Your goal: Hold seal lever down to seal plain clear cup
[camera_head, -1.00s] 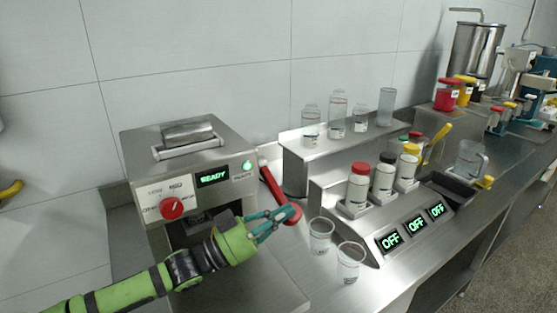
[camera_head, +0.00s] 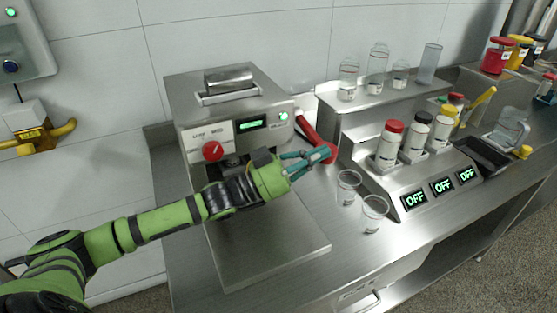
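The sealing machine (camera_head: 200,100) is a steel box with a red knob and a lit green display. Its red seal lever (camera_head: 310,130) is on the right side and slopes down towards the front. My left gripper (camera_head: 326,154) is in front of the machine, its teal fingers drawn together at the tips. The tips overlap the lever's round red end; whether they touch it is unclear. My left forearm and gripper hide the machine's front opening, so I see no cup inside. Two clear cups stand on the counter, one behind (camera_head: 348,187) and one in front (camera_head: 374,213). My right gripper is out of view.
A dispenser with several capped bottles and OFF displays (camera_head: 442,186) stands right of the cups. Clear jars stand on a steel shelf (camera_head: 385,98) behind. A dark tray (camera_head: 482,154) and a jug (camera_head: 510,127) are further right.

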